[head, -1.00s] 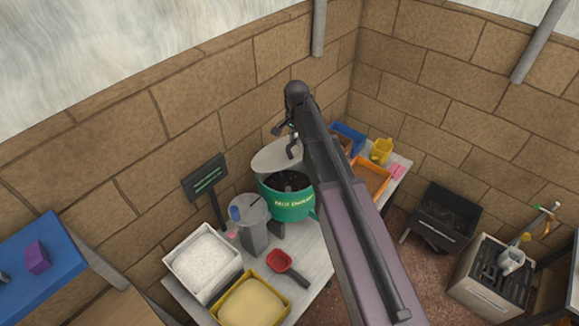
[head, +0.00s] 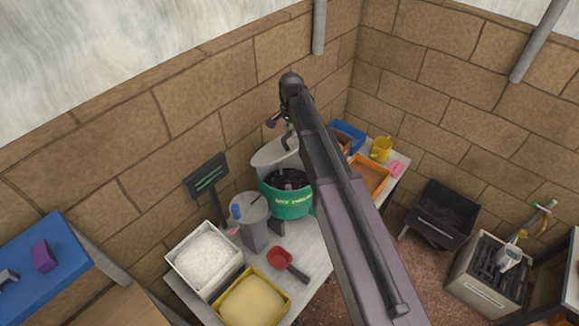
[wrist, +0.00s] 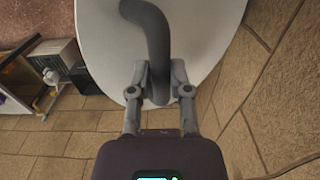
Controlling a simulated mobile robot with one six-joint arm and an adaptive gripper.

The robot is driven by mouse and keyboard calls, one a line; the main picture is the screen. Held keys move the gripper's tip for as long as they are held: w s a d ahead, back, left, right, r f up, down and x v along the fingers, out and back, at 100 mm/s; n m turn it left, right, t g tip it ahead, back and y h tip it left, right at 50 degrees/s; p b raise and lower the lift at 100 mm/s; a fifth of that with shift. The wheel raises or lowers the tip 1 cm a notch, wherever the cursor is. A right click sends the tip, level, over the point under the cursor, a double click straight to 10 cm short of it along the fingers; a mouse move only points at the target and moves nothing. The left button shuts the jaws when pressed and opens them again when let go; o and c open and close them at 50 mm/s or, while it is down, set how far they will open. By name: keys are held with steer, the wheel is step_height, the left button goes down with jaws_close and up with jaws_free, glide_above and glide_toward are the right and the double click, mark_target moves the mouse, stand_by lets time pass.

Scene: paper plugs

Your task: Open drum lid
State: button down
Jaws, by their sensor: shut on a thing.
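The green drum (head: 288,203) stands on the bench, with its dark inside showing from above. Its pale grey lid (head: 272,154) is tilted up at the back of the drum, toward the wall. In the wrist view the lid (wrist: 215,25) fills the upper middle, with a dark curved handle (wrist: 152,35) on it. My gripper (wrist: 160,88) is shut on the lower end of the handle. In the head view my gripper (head: 288,135) is small and partly hidden at the lid beneath my arm.
A grey canister (head: 256,222), a white tub (head: 204,255), a yellow-rimmed tub (head: 252,300) and a red scoop (head: 280,258) stand left and in front of the drum. An orange tray (head: 371,177) and yellow jug (head: 381,149) are to the right. A brick wall is close behind.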

steer(key=w+a+r+p, duration=0.1)
steer(key=a, duration=0.1)
steer(key=w+a+r+p, duration=0.1)
steer(key=w+r+p, duration=0.1)
steer(key=shift+a, duration=0.35)
stand_by(0.4)
steer(key=c, duration=0.5)
jaws_free()
steer(key=shift+r, duration=0.15)
step_height(320, 180, up, 6)
steer(key=p, duration=0.6)
steer(key=shift+s+d, duration=0.1)
steer(key=shift+d, duration=0.05)
